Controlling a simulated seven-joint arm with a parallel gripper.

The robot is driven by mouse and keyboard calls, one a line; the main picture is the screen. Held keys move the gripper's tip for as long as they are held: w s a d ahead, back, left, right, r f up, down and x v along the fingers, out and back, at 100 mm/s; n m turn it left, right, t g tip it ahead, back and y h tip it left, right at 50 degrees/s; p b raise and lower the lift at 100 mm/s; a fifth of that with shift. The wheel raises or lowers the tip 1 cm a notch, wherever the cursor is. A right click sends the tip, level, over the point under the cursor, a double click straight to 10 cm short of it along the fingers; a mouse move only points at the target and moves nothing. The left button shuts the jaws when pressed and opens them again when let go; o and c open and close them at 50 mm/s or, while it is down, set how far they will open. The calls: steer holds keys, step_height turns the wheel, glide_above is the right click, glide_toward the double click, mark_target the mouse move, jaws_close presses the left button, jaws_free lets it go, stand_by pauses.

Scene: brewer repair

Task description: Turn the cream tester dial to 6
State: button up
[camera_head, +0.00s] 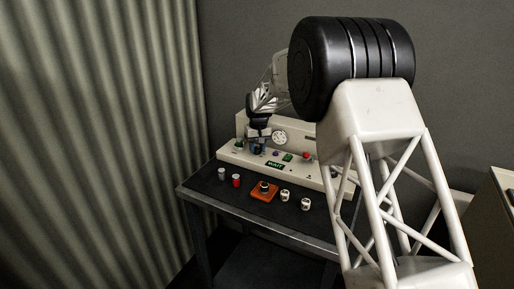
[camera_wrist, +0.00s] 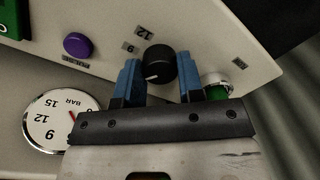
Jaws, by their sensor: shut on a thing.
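The cream tester (camera_head: 310,172) stands on the dark table. In the wrist view its black dial (camera_wrist: 160,60) sits between the two blue fingers of my gripper (camera_wrist: 160,78), which is shut on it. A short white pointer mark shows on the dial's lower left, toward the left finger. Upside-down numerals on the panel show a 12 and what looks like a 6, up and left of the dial; other marks are hidden by the fingers. In the head view my gripper (camera_head: 258,146) is at the tester's left part and hides the dial.
A white pressure gauge (camera_wrist: 60,120), a purple button (camera_wrist: 77,45) and a green part (camera_wrist: 216,90) are near the dial. The display (camera_head: 275,164) reads WAIT.

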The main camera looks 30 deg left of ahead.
mark_target(258, 148)
steer(key=shift+m, duration=0.6)
steer(key=o, duration=0.9)
steer(key=shift+d+r, duration=0.15)
steer(key=shift+r, duration=3.8)
steer(key=shift+w+d, duration=0.1)
